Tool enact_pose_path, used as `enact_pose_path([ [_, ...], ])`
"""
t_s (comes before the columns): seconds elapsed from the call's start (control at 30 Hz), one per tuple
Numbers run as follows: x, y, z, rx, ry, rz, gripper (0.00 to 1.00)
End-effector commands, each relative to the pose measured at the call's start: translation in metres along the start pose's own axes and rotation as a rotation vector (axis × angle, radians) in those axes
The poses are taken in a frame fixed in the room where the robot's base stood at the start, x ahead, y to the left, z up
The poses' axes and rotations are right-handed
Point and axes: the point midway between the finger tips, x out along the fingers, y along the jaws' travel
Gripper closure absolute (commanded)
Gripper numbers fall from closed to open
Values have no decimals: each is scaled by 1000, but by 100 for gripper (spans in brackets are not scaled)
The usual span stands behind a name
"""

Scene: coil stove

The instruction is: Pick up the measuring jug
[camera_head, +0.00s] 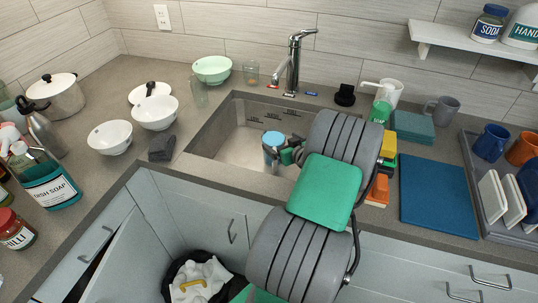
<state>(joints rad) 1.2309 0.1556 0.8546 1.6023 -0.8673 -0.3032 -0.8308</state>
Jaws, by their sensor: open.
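I cannot surely pick out the measuring jug. My arm reaches from the bottom of the picture over the sink's front edge. My gripper (280,152) is at its far end, over the sink (237,130), open, its fingers hard to make out. It is apart from both vessels. A blue-topped round shape beside it is unclear.
The tap (293,62) rises behind the sink. White bowls (155,112) and a pot (57,96) stand at left. A blue board (437,195) and a dish rack (505,205) with mugs lie at right. A cupboard door below is open over a bin (197,279).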

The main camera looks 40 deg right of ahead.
Motion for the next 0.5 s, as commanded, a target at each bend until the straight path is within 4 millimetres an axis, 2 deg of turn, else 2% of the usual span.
enact_pose_path([
  [0.03,5,1,12,-1,2,3,0],
  [0.1,6,1,16,-1,2,3,0],
  [0.27,21,0,13,0,1,-1,0],
  [0.5,56,2,10,-2,0,-3,0],
])
